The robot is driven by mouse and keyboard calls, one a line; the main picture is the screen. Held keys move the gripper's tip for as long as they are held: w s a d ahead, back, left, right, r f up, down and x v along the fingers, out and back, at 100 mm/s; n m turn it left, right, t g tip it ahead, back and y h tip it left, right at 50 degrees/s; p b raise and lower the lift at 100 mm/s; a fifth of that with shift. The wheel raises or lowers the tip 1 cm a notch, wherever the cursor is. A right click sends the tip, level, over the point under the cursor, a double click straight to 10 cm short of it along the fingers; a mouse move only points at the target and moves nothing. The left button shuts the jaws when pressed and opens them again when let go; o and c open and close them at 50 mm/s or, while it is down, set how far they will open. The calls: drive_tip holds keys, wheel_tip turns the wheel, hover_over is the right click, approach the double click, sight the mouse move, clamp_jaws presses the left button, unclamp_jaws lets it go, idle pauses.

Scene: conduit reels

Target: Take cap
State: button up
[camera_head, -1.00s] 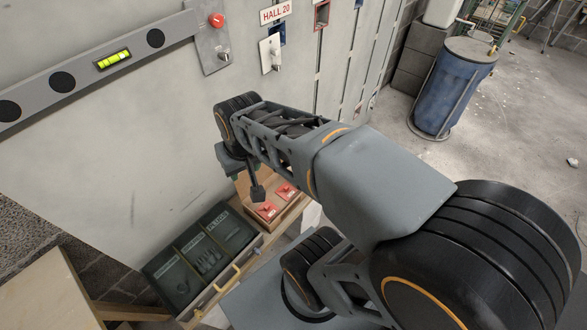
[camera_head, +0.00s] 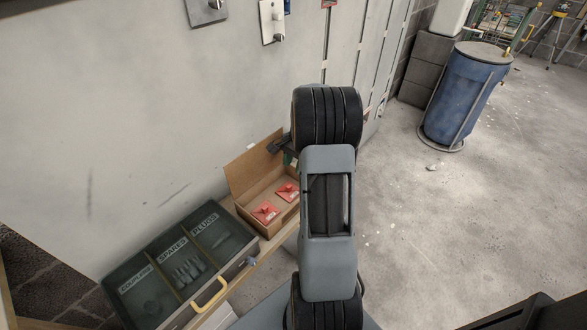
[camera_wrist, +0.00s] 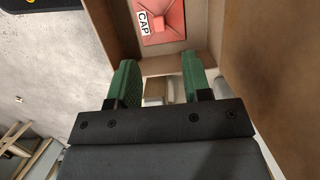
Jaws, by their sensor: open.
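Two red square caps, each with a raised knob, lie in an open cardboard box (camera_head: 248,206): a nearer cap (camera_head: 266,213) and a farther cap (camera_head: 287,191). In the wrist view a red cap (camera_wrist: 176,27) labelled "CAP" lies on the box floor at the top, beyond my fingertips; I cannot tell which of the two it is. My gripper (camera_wrist: 157,66) is open, its green fingers apart with nothing between them. It points into the box, apart from the cap. In the head view my arm hides most of my gripper.
A dark tray (camera_head: 129,271) with compartments labelled couplers, spares and plugs stands left of the box, with a yellow handle (camera_head: 209,295) in front. A pale wall (camera_head: 130,110) rises behind. A blue drum (camera_head: 465,95) stands on the open floor at right.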

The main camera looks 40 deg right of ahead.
sight(290, 185)
drive_tip(key=shift+b+x, duration=3.3)
drive_tip(key=shift+x, duration=0.05)
drive_tip(key=shift+b+x, duration=0.45)
drive_tip(key=shift+x, duration=0.75)
clamp_jaws()
drive_tip(key=shift+r+p, duration=0.9)
drive_tip(key=shift+p, duration=0.35)
